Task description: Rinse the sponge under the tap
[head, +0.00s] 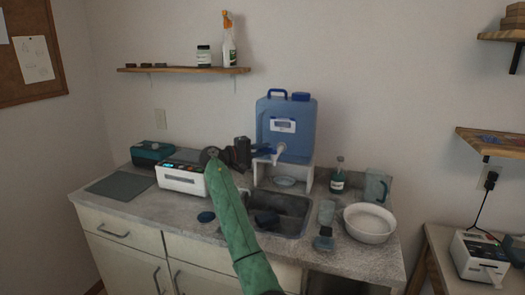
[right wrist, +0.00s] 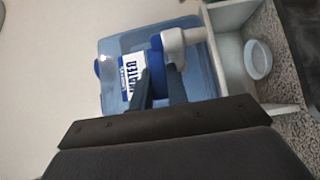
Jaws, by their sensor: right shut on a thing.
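A blue water container (head: 286,120) stands on a white stand behind the sink (head: 290,215). Its white tap (head: 277,154) points out over the sink side. My right gripper (head: 262,151) is at the tap. In the right wrist view, my right gripper's fingers (right wrist: 159,85) are shut at the blue tap lever (right wrist: 157,52), beside the white tap body (right wrist: 174,45). A dark object (head: 265,218) lies in the sink; it may be the sponge, but it is too dark to tell. My left gripper is not in view.
A white device (head: 181,179) and a grey mat (head: 120,186) are on the left. My green arm crosses the counter front.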

